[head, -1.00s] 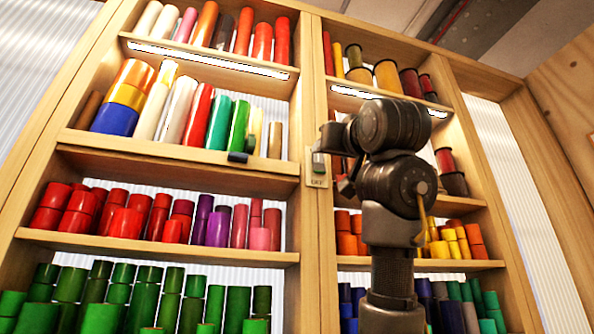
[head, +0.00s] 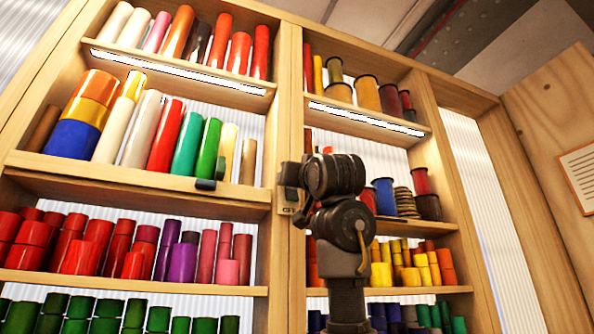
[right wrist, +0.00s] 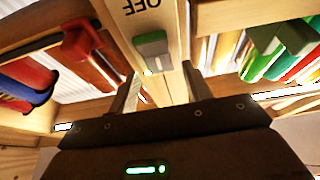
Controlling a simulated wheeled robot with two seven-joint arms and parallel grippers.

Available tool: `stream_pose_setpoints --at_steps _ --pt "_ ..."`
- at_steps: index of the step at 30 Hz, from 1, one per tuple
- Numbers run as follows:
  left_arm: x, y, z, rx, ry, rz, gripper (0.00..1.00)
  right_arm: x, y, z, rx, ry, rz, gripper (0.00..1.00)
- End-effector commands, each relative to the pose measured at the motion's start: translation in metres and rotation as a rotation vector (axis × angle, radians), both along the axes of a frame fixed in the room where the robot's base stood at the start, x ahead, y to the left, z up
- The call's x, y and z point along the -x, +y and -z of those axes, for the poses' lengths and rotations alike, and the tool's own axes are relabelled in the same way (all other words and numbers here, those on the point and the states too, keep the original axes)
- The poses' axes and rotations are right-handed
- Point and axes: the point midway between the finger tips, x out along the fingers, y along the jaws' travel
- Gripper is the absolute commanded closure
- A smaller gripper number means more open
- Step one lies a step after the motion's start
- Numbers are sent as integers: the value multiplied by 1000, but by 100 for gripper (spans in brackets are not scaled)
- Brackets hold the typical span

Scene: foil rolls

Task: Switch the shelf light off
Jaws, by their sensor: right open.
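The shelf light shows as two bright strips, one under the left top shelf (head: 180,72) and one under the right top shelf (head: 365,118); both are lit. The switch plate (head: 287,208) is on the middle upright, mostly covered by my right gripper in the head view. In the right wrist view the plate shows an upside-down OFF label, and the grey-green switch (right wrist: 151,46) has a small green light at its end away from that label. My right gripper (right wrist: 163,90) is open and empty, its fingertips just short of the switch. Contact cannot be told. My left gripper is out of view.
Foil rolls (head: 165,135) in many colours stand on the shelves on both sides of the upright (head: 284,110). A small dark block (head: 206,185) sits at the left shelf's front edge. A wooden panel with a paper sheet (head: 581,172) is at the right.

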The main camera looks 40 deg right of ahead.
Motion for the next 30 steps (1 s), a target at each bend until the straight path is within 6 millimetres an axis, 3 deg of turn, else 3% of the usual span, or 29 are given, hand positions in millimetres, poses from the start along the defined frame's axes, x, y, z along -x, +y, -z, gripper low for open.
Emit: stream_pose_setpoints --at_steps 8,19,23,30 --pt "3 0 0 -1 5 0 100 -2 -1 0 1 0 1 51" --pt "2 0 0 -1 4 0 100 -1 -1 0 1 0 1 96" --pt "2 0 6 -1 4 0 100 -2 -1 4 7 -23 2 96" --pt "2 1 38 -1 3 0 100 1 0 15 84 -237 2 96"
